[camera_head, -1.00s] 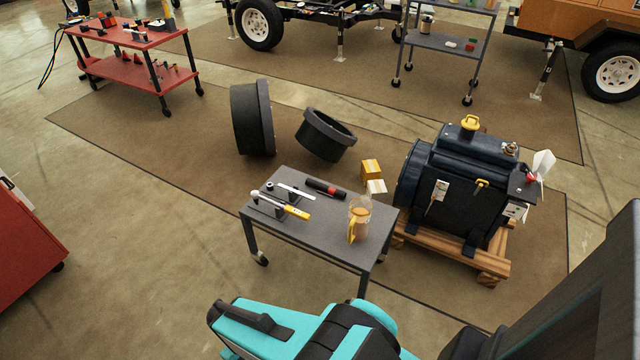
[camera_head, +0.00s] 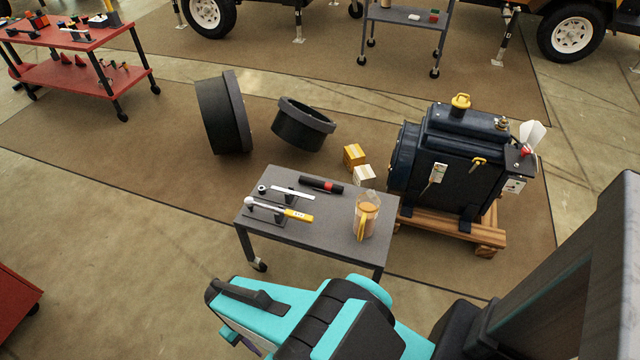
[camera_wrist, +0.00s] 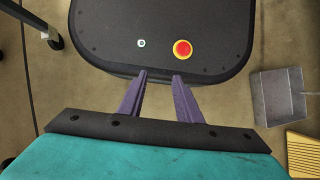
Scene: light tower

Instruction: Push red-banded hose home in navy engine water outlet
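The red-banded hose (camera_head: 321,185), a short black tube with a red band, lies on the back of the small grey table (camera_head: 330,215). The navy engine (camera_head: 455,155) stands on a wooden pallet to the right of the table. A small fitting (camera_head: 502,123) sits on its top right; I cannot tell for sure whether it is the water outlet. My gripper (camera_wrist: 159,77) shows two purple fingers apart with nothing between them, over my own base in the wrist view. It is far from the hose and the engine. In the head view my arm hides the near floor.
The table also holds a jug (camera_head: 367,215) and tools with a yellow handle (camera_head: 298,214). Two small boxes (camera_head: 355,158) lie between table and engine. Large black rings (camera_head: 223,112) stand behind. A red trolley (camera_head: 75,70) is far left. Floor left of the table is clear.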

